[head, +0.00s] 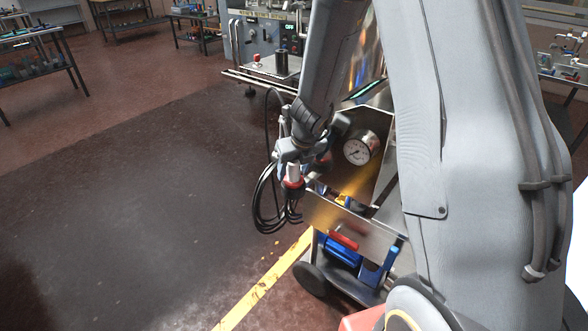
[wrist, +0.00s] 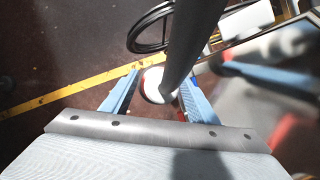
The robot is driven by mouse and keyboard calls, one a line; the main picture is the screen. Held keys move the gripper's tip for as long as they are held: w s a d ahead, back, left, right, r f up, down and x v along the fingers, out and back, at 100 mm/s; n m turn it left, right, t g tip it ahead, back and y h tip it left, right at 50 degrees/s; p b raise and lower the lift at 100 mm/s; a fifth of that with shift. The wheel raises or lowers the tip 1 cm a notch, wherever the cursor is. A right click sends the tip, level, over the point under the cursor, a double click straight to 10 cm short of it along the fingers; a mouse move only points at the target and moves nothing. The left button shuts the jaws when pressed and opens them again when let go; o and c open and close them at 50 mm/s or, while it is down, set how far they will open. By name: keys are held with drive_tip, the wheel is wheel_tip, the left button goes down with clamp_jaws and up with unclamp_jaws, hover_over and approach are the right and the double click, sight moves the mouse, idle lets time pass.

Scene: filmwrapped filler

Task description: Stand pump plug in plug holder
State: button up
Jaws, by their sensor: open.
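The pump plug appears to be a white cylinder with a red band (head: 292,178), at the left side of the pump cart in the head view. In the wrist view its white and red round end (wrist: 152,86) lies between the blue fingers. My gripper (head: 291,158) is open, with its fingertips (wrist: 161,79) to either side of the plug. A dark grey rod-like part crosses the wrist view down to the plug and hides some of it. I cannot clearly make out the plug holder.
The pump cart (head: 318,211) carries a pressure gauge (head: 356,150) close right of my gripper. A black cable coil (head: 268,205) hangs by the plug. Blurred parts crowd the wrist view's right. The floor (head: 130,200) at left is clear.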

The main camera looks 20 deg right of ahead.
drive_tip(key=p+v, duration=0.5)
drive_tip(key=v, duration=0.2)
drive_tip(key=shift+s+r, duration=0.15)
drive_tip(key=shift+r, duration=0.25)
